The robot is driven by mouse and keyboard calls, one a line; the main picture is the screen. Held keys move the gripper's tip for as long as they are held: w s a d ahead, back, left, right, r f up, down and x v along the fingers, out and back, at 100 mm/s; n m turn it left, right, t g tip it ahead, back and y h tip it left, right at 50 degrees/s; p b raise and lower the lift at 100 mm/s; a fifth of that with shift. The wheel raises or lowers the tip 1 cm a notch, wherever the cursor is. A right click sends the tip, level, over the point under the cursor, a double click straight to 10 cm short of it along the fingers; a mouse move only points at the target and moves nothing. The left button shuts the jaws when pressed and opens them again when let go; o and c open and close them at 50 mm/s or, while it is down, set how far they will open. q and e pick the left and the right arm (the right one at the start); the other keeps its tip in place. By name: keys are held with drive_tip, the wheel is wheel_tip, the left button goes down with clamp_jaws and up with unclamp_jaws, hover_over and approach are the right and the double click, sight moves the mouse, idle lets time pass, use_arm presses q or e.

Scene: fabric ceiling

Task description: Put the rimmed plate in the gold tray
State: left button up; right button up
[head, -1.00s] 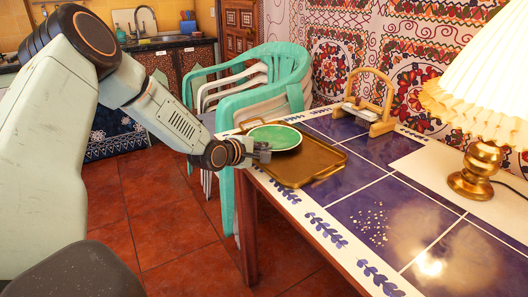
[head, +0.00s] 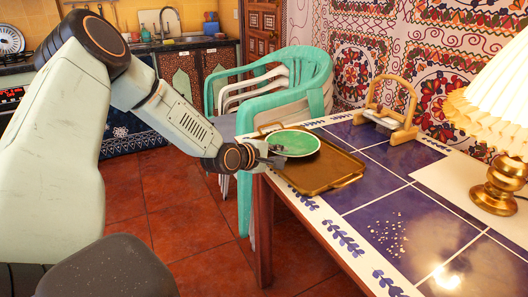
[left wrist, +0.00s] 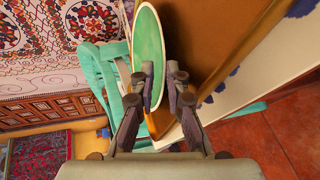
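The rimmed plate (head: 296,141), green with a pale rim, is over the far-left part of the gold tray (head: 318,180). I cannot tell whether it lies flat on the tray floor. The tray sits at the table's left end. My left gripper (head: 279,155) is at the plate's near-left edge, its fingers spread apart. In the left wrist view, the plate (left wrist: 149,40) is seen nearly edge-on. The left gripper's fingers (left wrist: 160,74) stand apart there, on either side of its rim, with a gap. The tray (left wrist: 215,45) is to the right. My right gripper is not in view.
The blue-tiled table (head: 375,205) has free room right of the tray. A wooden stand (head: 388,112) is at the back, and a gold lamp (head: 498,185) is at the right. Stacked green and white chairs (head: 290,95) stand close behind the tray's end.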

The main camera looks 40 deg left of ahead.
use_arm(q)
drive_tip(key=p+v, duration=0.1)
drive_tip(key=v, duration=0.1)
drive_tip(key=p+v, duration=0.2)
drive_tip(key=shift+s+r, duration=0.15)
drive_tip(key=shift+r, duration=0.2)
drive_tip(key=shift+p+v, duration=2.7)
drive_tip(key=shift+p, duration=0.5)
drive_tip(key=s+d+f+m+g+h, duration=0.2)
drive_tip(key=s+d+f+m+g, duration=0.6)
drive_tip(key=s+d+f+m, duration=0.6)
drive_tip(key=s+d+f+m+g+y, duration=0.1)
drive_tip(key=s+d+f+m+g, duration=0.1)
drive_tip(key=s, duration=0.7)
drive_tip(key=s+d+f+m+g+y, duration=0.1)
drive_tip(key=s+d, duration=0.4)
drive_tip(key=s, duration=0.5)
drive_tip(key=f+m+g, duration=0.1)
drive_tip(key=m+g, duration=0.1)
drive_tip(key=shift+f+g, duration=0.3)
